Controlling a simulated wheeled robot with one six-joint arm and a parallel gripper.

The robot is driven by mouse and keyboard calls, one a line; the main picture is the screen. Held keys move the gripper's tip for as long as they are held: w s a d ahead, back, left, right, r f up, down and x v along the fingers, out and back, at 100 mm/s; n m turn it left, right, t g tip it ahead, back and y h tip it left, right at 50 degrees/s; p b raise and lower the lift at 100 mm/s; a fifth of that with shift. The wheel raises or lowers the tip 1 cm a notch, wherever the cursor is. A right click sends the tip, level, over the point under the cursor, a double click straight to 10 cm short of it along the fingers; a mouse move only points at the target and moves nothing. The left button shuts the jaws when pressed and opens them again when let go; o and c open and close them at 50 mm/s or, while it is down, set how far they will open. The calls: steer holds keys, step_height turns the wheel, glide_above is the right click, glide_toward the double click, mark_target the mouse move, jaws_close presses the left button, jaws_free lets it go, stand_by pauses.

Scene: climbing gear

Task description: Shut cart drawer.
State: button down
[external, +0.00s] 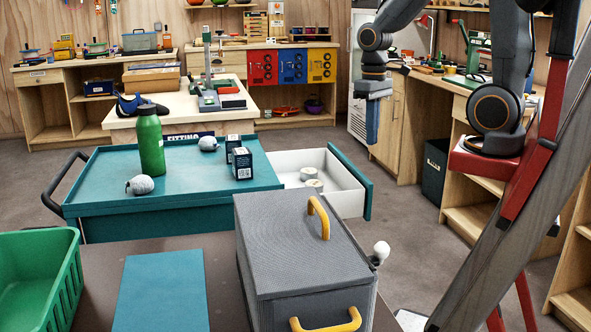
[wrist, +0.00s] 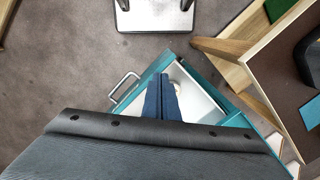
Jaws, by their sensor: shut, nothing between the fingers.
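The teal cart (external: 100,180) stands in the middle of the external view. Its drawer (external: 347,197) is pulled out to the right, showing a white inside with pale round rolls (external: 308,172) in it. The drawer's teal front (external: 350,180) faces right. My gripper (external: 372,138) has blue fingers pointing down, shut and empty, higher in the picture than the drawer front. In the wrist view the shut fingers (wrist: 161,78) overlap the white drawer inside (wrist: 190,88), with the silver drawer handle (wrist: 124,87) to their left. I see no contact; their height above the drawer is unclear.
On the cart top are a green bottle (external: 150,140), small dark boxes (external: 242,162) and grey-white lumps (external: 140,185). A grey box with yellow handles (external: 300,235) stands in front, partly hiding the drawer. Open floor lies right of the drawer, before the wooden workbench (external: 398,125).

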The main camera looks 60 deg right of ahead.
steer(key=w+d+f+m+t+y+b, duration=0.2)
steer(key=w+d+m+t+y+b, duration=0.35)
steer(key=d+m+y, duration=1)
steer(key=d+r+m+t+h+b, duration=0.25)
steer(key=d+m+t+b, duration=0.25)
steer(key=d+m+t, duration=0.7)
step_height(320, 180, down, 19)
steer(key=d+n+g, duration=0.2)
steer(key=d+g, duration=0.1)
steer(key=g, duration=0.1)
steer(key=f+p+x, duration=0.1)
steer(key=x, duration=1.3)
steer(key=shift+w+h, duration=0.4)
steer(key=shift+w, duration=0.1)
steer(key=shift+f, duration=0.15)
